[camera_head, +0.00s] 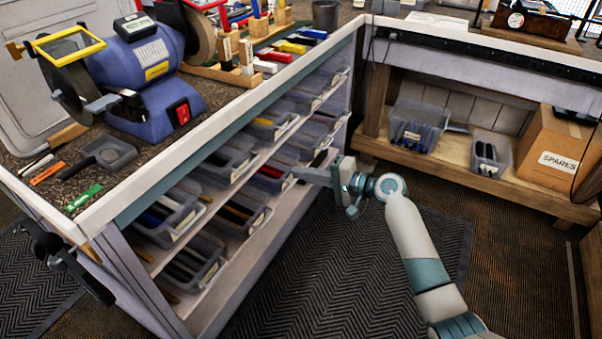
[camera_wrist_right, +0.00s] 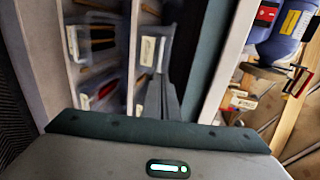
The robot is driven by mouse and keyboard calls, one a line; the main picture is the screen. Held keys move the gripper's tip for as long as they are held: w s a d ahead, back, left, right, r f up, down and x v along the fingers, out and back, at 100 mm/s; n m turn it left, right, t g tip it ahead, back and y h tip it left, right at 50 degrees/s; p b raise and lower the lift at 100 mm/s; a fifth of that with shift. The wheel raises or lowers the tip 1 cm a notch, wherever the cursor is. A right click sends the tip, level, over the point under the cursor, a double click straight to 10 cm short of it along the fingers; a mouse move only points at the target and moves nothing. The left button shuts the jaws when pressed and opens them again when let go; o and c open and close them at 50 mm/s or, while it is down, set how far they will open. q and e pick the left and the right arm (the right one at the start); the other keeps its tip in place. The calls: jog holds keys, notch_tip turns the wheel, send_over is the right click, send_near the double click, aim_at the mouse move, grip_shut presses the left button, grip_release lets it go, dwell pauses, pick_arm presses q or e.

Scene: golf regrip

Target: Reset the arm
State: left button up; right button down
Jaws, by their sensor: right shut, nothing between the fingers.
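My right arm (camera_head: 408,235) comes in from the lower right in the head view. My right gripper (camera_head: 305,176) is shut and empty, pointing left toward the open shelves of the workbench, in front of the bins. In the right wrist view its fingers (camera_wrist_right: 168,100) show as a dark, narrow pair against the shelf bins and the bench edge. The head view alone does not show clearly whether the fingertips touch a bin. My left gripper is not in view.
The workbench (camera_head: 170,166) holds a blue bench grinder (camera_head: 150,60) and hand tools. Its shelves hold several grey bins (camera_head: 190,265). A second bench at the back has a lower shelf with a SPARES box (camera_head: 556,150). The floor mat (camera_head: 330,270) is clear.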

jog(key=s+d+f+h+p, duration=0.15)
jog(key=s+f, duration=0.25)
jog(key=f, duration=0.5)
jog(key=s+d+f+n+h+p, duration=0.1)
jog(key=s+d+f+h, duration=0.3)
jog(key=f, duration=0.5)
jog(key=s+d+f+h+p, duration=0.15)
jog(key=s+f, duration=0.35)
jog(key=f, duration=0.5)
pick_arm(q)
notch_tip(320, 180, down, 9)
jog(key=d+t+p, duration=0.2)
jog(key=p, duration=0.2)
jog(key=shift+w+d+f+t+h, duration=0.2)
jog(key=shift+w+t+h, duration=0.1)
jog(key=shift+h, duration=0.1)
pick_arm(e)
jog(key=s+d+f+n+g+h, duration=0.1)
jog(key=s+f, duration=0.4)
jog(key=s, duration=0.6)
jog(key=s+d+f+n+g+h, duration=0.1)
jog(key=s+f+n, duration=0.3)
jog(key=s, duration=0.7)
jog(key=s+d+f+n+g+h, duration=0.1)
jog(key=s+d+f+n+h, duration=0.1)
jog(key=s+f, duration=0.5)
jog(key=s+d+n, duration=0.1)
jog(key=s, duration=0.3)
jog(key=shift+f+h, duration=0.2)
jog(key=shift+h, duration=0.2)
